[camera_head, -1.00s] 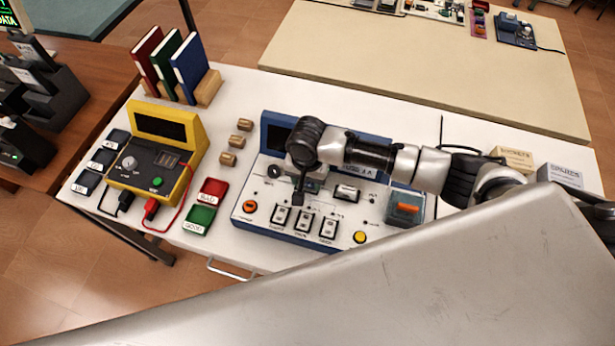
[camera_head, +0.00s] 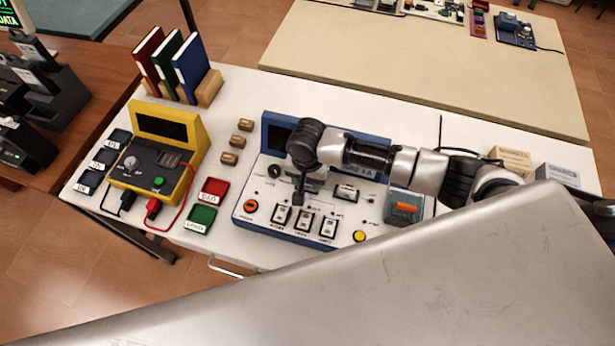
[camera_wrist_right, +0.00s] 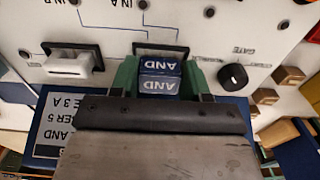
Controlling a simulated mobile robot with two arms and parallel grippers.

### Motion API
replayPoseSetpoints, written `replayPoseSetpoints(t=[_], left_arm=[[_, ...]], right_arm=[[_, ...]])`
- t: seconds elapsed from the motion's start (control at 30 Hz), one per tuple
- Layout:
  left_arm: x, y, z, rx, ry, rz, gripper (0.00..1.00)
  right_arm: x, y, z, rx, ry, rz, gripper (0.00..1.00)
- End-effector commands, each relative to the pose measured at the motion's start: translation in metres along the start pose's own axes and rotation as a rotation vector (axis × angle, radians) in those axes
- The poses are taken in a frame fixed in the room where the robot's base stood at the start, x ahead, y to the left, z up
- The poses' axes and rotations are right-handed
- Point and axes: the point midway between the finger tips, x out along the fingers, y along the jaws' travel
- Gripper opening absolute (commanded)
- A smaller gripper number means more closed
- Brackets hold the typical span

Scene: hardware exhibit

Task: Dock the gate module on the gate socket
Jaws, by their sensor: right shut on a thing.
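My right gripper (camera_wrist_right: 160,80) is shut on the gate module (camera_wrist_right: 158,76), a small blue block marked AND, which reads upside down in the right wrist view. The module is between the green fingers, right at the dark gate socket (camera_wrist_right: 160,48) on the white panel. I cannot tell whether it is seated in it. In the head view the right gripper (camera_head: 299,192) is low over the middle of the blue-and-white console (camera_head: 262,208); the wrist hides most of the module and socket there. My left gripper is not in view.
A black knob (camera_wrist_right: 233,77) and a white switch (camera_wrist_right: 75,65) flank the socket. Several switches, an orange button (camera_head: 250,206) and a yellow button (camera_head: 359,236) lie around.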

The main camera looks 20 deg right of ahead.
Motion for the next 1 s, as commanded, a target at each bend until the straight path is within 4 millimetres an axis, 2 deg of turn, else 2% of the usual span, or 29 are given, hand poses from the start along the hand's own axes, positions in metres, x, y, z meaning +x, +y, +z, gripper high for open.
replayPoseSetpoints(t=[0.53,0.57,0.63,1.0], left_arm=[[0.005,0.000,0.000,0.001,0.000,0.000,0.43],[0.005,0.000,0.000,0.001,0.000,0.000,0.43],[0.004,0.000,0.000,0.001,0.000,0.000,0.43],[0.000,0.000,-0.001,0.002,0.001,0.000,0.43]], right_arm=[[0.011,0.000,0.000,0.001,0.000,0.000,0.23],[0.011,0.000,0.000,0.001,0.000,0.000,0.48],[0.011,0.000,0.000,0.000,0.000,-0.001,0.57],[0.006,0.000,0.000,0.000,0.000,0.000,0.57]])
